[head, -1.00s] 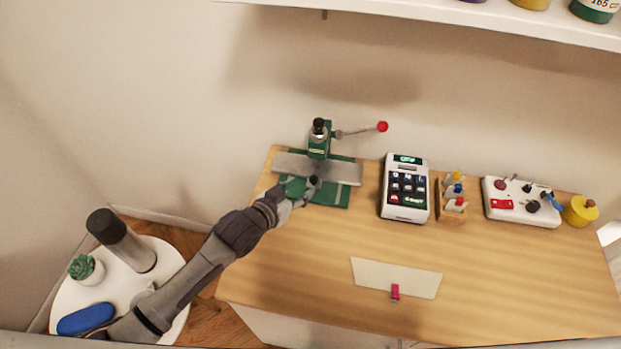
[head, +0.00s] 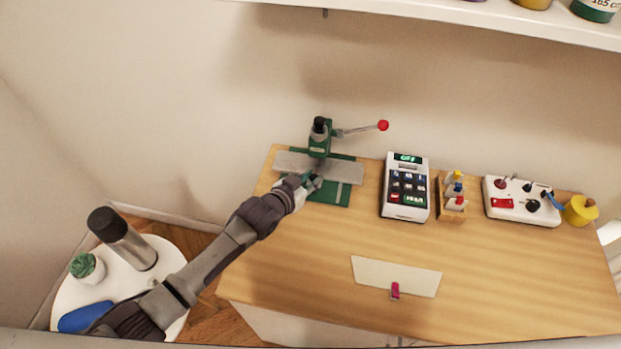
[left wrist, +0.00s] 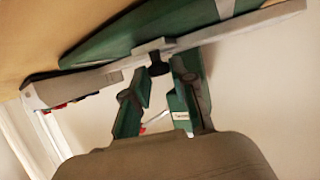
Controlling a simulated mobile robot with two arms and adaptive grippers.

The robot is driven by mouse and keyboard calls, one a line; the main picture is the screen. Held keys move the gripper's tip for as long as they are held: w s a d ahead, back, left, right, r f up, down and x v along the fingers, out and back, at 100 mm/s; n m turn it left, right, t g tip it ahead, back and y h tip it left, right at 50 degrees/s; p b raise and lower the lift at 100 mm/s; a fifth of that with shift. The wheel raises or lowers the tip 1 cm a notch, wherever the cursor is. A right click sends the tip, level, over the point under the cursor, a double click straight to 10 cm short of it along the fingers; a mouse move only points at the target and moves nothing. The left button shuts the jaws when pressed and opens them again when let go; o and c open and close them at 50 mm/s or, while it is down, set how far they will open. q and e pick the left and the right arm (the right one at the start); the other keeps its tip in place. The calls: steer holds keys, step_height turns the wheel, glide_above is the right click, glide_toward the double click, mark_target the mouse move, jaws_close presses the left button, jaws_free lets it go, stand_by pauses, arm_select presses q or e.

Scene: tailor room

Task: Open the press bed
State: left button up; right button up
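The green press (head: 319,137) stands at the back left of the table, with a lever ending in a red ball (head: 382,125). Its flat grey bed (head: 346,171) lies across the green base (head: 335,193). My left gripper (head: 314,181) is at the front edge of the bed, covering part of the base. In the left wrist view, a small black knob (left wrist: 158,68) on the bed's edge shows between the fingertips of my left gripper (left wrist: 160,75). The fingers are apart, with gaps visible beside the knob. My right gripper is not in view.
A white keypad device (head: 405,188) stands right of the press, then a small wooden rack (head: 452,208) and a white control box (head: 521,211). A pale sheet (head: 380,274) lies in front. A round side table (head: 62,291) is at left. A shelf (head: 430,15) hangs above.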

arm_select(q)
jaws_close()
steer(key=shift+s, duration=0.1)
